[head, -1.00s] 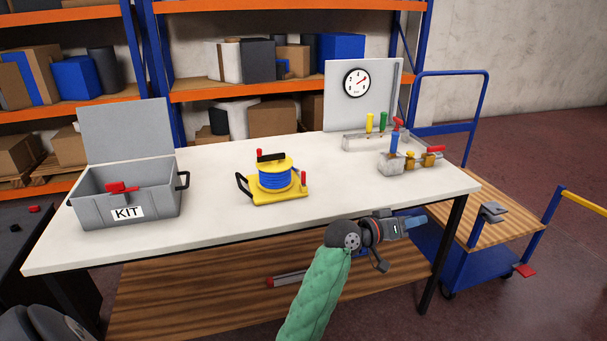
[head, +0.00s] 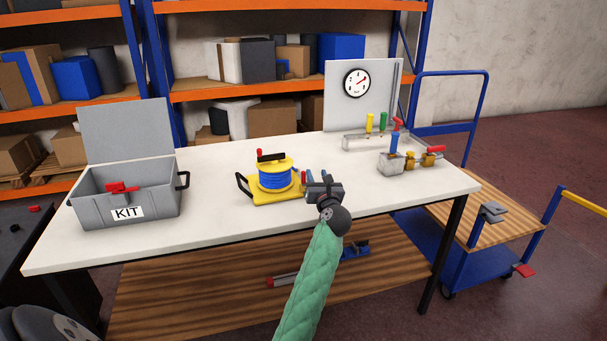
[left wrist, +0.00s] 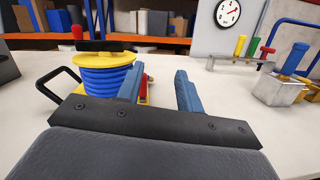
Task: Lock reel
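The reel (head: 275,176) stands on the white table, a yellow frame wound with blue hose or cable. It has a black crank with a red knob on top, a black handle at its left and a red lever (head: 303,178) at its right corner. My left gripper (head: 317,175) is just right of the reel, its blue fingers pointing toward the table's back. In the left wrist view the fingers (left wrist: 160,90) are apart with nothing gripped. The reel (left wrist: 100,77) is left of them there, and the lever is partly hidden behind the left finger. My right gripper is not in view.
A grey open KIT box (head: 125,195) with a red latch stands on the left. A valve block (head: 408,161) and a rail with coloured handles (head: 368,140) stand at the right, before a gauge panel (head: 362,95). The table middle behind the reel is clear.

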